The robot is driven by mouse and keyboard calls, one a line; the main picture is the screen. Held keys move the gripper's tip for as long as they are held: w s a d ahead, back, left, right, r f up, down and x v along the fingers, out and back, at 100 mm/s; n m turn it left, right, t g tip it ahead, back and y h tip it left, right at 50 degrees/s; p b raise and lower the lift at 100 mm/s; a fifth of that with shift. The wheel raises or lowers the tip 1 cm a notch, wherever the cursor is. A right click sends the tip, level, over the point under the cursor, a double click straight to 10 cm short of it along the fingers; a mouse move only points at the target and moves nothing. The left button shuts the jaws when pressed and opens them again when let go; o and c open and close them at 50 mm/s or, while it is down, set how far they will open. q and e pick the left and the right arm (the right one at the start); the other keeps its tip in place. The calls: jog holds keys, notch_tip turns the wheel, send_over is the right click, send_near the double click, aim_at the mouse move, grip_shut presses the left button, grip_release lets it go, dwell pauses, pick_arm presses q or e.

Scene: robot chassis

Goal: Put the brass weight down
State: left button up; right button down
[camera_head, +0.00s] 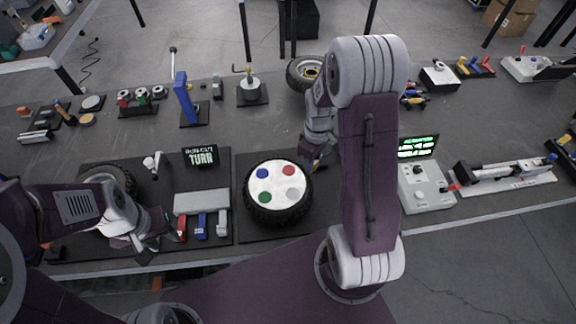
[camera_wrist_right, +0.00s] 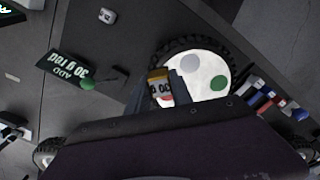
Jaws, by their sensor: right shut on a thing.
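My right gripper (camera_head: 315,160) is shut on a small brass weight (camera_wrist_right: 158,84) with a gold top and a pale printed face. In the right wrist view it hangs in front of the edge of a white disc (camera_wrist_right: 205,88); the gap below it is hard to judge. The white disc (camera_head: 277,181) lies in a black tyre (camera_head: 262,212) and bears blue, red, green and grey spots. In the head view my right gripper is just beyond the disc's far right side. My left gripper (camera_head: 148,240) is beside several coloured blocks; its fingers are unclear.
Red and blue blocks (camera_head: 201,225) stand left of the tyre. A control box (camera_head: 425,187) is to the right. Another tyre (camera_head: 303,72) lies behind.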

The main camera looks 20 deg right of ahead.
jog(key=p, duration=0.2)
send_over(289, 170)
jog(key=f, duration=0.5)
jog(key=shift+s, duration=0.2)
jog(key=shift+w+f, duration=0.2)
jog(key=shift+f, duration=0.05)
notch_tip(289, 170, down, 3)
jog(key=shift+s+f+p, duration=0.1)
jog(key=shift+f+p, duration=0.1)
jog(key=shift+p, duration=0.45)
jog(key=shift+f, duration=0.3)
jog(key=shift+f, duration=0.1)
jog(key=c, duration=1.1)
grip_release()
jog(key=shift+c, duration=0.2)
